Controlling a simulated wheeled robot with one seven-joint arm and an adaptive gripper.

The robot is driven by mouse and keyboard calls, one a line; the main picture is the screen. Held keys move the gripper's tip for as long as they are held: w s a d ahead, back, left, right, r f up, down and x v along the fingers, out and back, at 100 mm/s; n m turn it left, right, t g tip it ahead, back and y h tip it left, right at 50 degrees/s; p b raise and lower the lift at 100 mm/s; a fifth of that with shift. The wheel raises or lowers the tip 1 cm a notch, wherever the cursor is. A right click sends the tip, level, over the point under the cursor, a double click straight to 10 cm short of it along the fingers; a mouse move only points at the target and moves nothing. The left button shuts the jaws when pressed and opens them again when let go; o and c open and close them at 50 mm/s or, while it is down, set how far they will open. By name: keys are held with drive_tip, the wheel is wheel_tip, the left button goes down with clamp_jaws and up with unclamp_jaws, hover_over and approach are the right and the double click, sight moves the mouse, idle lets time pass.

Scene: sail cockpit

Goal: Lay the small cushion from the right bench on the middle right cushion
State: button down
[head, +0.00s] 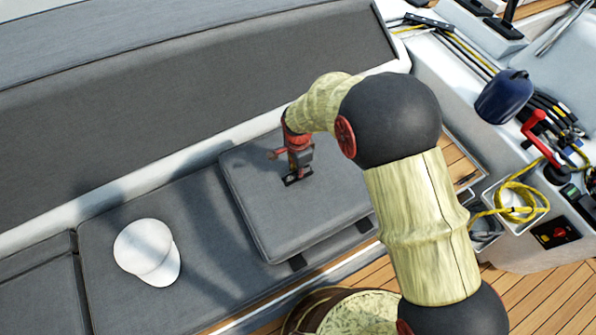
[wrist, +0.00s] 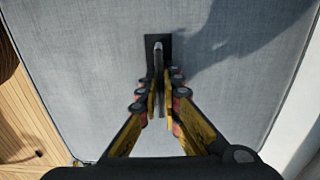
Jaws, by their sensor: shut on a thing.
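The small grey cushion (head: 262,215) lies on the right part of the long bench cushion in the head view, with a dark handle tab on its top. My gripper (head: 298,178) is above it, pointing down, with its fingers shut on that handle (wrist: 158,52). In the wrist view the cushion (wrist: 90,60) fills most of the picture and my gripper (wrist: 160,92) is closed around the upright strap. The grey bench cushion (head: 205,225) under and left of it is partly hidden by the small cushion and my arm.
A white cap (head: 147,252) lies on the bench cushion to the left. A grey backrest (head: 200,95) runs behind. At right are a blue winch cover (head: 503,97), a red handle (head: 540,130) and yellow rope (head: 515,200). The wooden floor (head: 545,290) is in front.

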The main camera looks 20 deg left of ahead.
drive_tip(key=c, duration=2.4)
unclamp_jaws()
drive_tip(key=shift+f, duration=0.1)
drive_tip(key=o, duration=0.4)
wheel_tip(320, 180, up, 12)
drive_tip(key=p, duration=0.3)
drive_tip(key=shift+p, duration=0.35)
